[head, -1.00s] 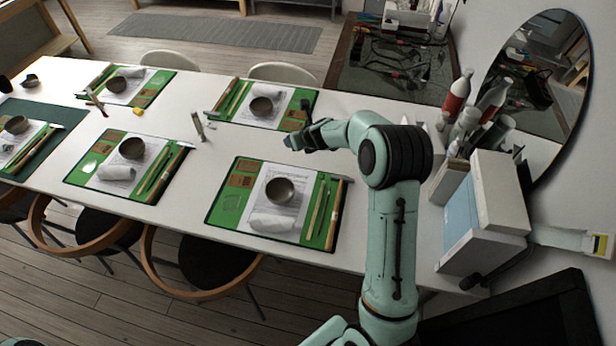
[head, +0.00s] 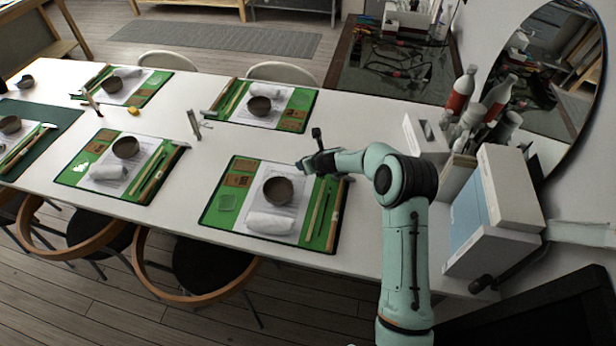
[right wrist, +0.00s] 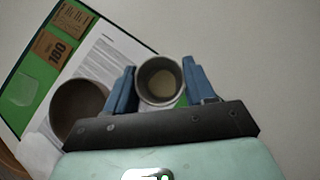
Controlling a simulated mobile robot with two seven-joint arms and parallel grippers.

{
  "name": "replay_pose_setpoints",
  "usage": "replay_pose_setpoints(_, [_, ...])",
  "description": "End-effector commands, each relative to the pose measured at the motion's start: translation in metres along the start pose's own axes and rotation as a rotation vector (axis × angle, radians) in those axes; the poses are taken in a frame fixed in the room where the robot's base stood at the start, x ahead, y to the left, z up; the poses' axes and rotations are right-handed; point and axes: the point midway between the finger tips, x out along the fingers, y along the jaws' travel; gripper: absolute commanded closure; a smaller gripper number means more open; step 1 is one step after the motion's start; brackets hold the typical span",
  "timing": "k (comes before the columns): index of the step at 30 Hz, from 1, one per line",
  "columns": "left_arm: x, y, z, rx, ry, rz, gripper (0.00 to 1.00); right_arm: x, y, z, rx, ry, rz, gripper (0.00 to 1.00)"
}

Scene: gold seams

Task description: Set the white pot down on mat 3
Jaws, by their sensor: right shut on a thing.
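That mat bears a dark bowl (head: 278,190), a rolled white napkin (head: 270,224) and a white sheet. No mat numbers are readable. My left gripper is not in view.
Other set mats lie at the left (head: 62,181) and back (head: 236,118), each with a bowl. A small upright stand (head: 194,125) is between mats. Bottles (head: 460,92) and a white box (head: 500,190) crowd the right end.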

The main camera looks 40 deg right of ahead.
Motion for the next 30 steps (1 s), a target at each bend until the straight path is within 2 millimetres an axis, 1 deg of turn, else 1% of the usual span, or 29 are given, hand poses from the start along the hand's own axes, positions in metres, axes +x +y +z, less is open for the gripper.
replay_pose_setpoints(1, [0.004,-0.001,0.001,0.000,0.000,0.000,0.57,0.004,0.000,-0.004,0.000,0.000,0.001,0.79])
replay_pose_setpoints(5, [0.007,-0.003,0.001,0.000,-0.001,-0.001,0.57,0.008,0.001,-0.007,0.000,-0.001,0.001,0.79])
replay_pose_setpoints(12, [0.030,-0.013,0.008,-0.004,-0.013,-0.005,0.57,0.033,0.001,-0.033,0.000,0.001,0.001,0.79])
replay_pose_setpoints(14, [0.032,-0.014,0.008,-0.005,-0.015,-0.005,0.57,0.035,0.001,-0.035,-0.001,-0.001,0.001,0.79])
replay_pose_setpoints(20, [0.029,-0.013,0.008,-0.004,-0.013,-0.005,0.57,0.034,0.001,-0.032,-0.001,-0.003,0.001,0.79])
replay_pose_setpoints(24, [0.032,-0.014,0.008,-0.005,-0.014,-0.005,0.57,0.037,0.001,-0.035,-0.001,-0.002,0.001,0.79])
replay_pose_setpoints(25, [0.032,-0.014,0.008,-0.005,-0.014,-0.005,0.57,0.036,0.001,-0.035,-0.001,-0.002,0.001,0.40])
replay_pose_setpoints(26, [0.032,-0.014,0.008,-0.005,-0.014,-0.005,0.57,0.036,0.001,-0.034,-0.001,-0.002,0.001,0.30])
replay_pose_setpoints(27, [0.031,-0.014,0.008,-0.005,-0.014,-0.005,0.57,0.036,0.001,-0.034,-0.001,-0.002,0.001,0.20])
replay_pose_setpoints(30, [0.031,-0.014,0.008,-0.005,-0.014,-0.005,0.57,0.036,0.001,-0.034,-0.001,-0.002,0.001,0.20])
